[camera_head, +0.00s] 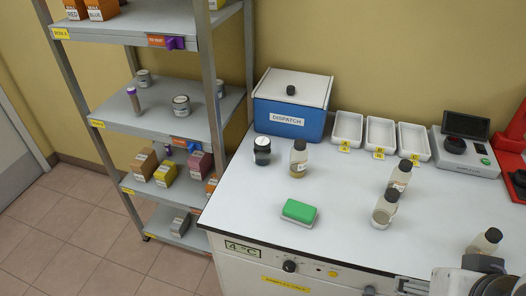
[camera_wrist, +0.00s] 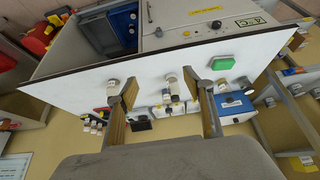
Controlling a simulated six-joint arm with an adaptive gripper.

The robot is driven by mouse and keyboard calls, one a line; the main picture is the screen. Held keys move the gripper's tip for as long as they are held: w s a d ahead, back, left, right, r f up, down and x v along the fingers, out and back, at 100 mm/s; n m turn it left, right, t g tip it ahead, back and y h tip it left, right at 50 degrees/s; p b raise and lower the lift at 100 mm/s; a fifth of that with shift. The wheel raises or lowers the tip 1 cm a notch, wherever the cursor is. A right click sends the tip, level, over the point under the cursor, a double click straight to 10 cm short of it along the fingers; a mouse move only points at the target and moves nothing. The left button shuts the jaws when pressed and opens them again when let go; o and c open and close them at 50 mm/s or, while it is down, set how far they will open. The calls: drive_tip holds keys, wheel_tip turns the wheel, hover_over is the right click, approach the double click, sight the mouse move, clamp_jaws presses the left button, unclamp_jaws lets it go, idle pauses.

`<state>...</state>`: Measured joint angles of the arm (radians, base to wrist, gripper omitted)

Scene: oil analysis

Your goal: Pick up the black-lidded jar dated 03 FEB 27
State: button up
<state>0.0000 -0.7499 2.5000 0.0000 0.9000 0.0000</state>
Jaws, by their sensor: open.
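In the wrist view my gripper (camera_wrist: 159,82) is open and empty. A jar (camera_wrist: 173,92) shows between its fingers, apart from them and farther off. Another jar (camera_wrist: 113,86) shows near the left finger. Part of my arm shows at the head view's lower right.
A green-topped block (camera_head: 299,211) lies on the bench front. A blue DISPATCH box (camera_head: 290,122), white trays (camera_head: 347,128) and a device with a dark screen (camera_head: 465,125) stand along the back. A shelf rack (camera_head: 150,103) is at left. The bench's front left is mostly clear.

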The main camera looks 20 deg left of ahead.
drive_tip(key=shift+o, duration=0.4)
drive_tip(key=shift+w, duration=0.1)
drive_tip(key=n+t+y, duration=0.3)
drive_tip(key=t+y, duration=0.2)
hover_over(264, 147)
drive_tip(key=s+d, duration=0.8)
drive_tip(key=d, duration=0.3)
wheel_tip(264, 147, down, 5)
drive_tip(key=shift+w+a+f+n+t, duration=0.25)
drive_tip(key=shift+w+a+f+t, duration=0.25)
drive_tip(key=shift+a+f, duration=1.05)
drive_tip(key=shift+w+a+f+n+t, duration=0.3)
drive_tip(key=shift+w+a+f, duration=0.35)
drive_tip(key=shift+a+f, duration=0.9)
drive_tip(key=shift+w+a+f+n+t, duration=0.25)
drive_tip(key=shift+w+a+f+t, duration=0.25)
drive_tip(key=shift+a+f, duration=1)
drive_tip(key=shift+w, duration=0.1)
drive_tip(key=shift+x, duration=1.25)
